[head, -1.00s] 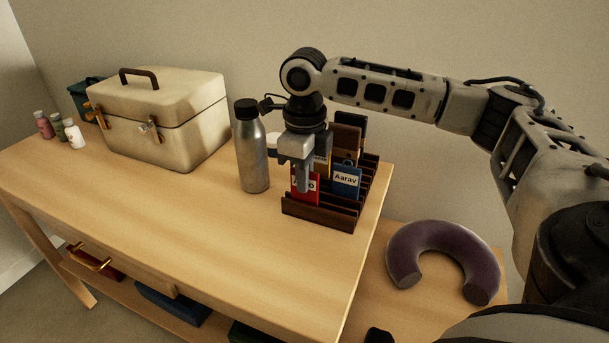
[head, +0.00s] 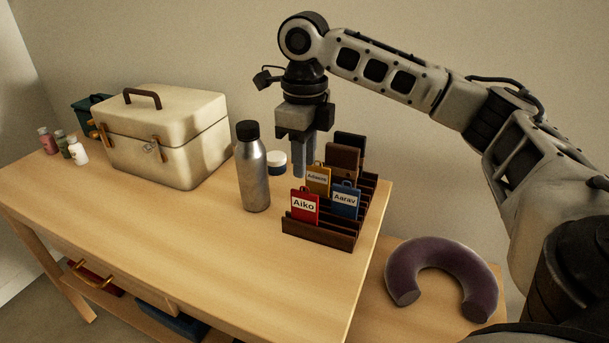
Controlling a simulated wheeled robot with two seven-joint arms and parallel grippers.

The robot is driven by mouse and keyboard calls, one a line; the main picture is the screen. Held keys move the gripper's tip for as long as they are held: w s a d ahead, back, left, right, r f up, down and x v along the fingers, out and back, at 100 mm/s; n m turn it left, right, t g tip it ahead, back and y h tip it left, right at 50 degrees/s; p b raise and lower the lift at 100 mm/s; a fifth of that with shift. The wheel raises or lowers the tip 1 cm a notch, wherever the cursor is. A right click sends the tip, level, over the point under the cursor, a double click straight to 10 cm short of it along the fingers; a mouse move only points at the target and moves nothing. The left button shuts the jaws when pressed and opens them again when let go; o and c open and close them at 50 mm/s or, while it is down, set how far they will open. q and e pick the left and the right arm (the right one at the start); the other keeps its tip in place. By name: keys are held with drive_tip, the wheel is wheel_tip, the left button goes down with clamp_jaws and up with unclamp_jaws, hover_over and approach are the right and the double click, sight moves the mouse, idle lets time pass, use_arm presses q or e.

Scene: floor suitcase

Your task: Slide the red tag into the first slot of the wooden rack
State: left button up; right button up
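The red tag (head: 304,206), labelled "Aiko", stands upright in the front left of the wooden rack (head: 318,235), just behind its front rail; its lower edge is hidden by the rail. A blue tag (head: 345,200) labelled "Aarav" stands to its right and a yellow tag (head: 318,179) behind it. My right gripper (head: 305,168) hangs above and behind the red tag, pointing down, apart from it. Its two fingers look slightly parted with nothing between them. My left gripper is not in view.
A metal bottle (head: 254,180) and a white jar with a dark lid (head: 277,163) stand left of the rack. A cream case (head: 165,145) and small bottles (head: 79,151) are further left. A purple neck pillow (head: 440,275) lies at right. The table front is clear.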

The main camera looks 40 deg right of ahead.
drive_tip(key=shift+r, duration=1.65)
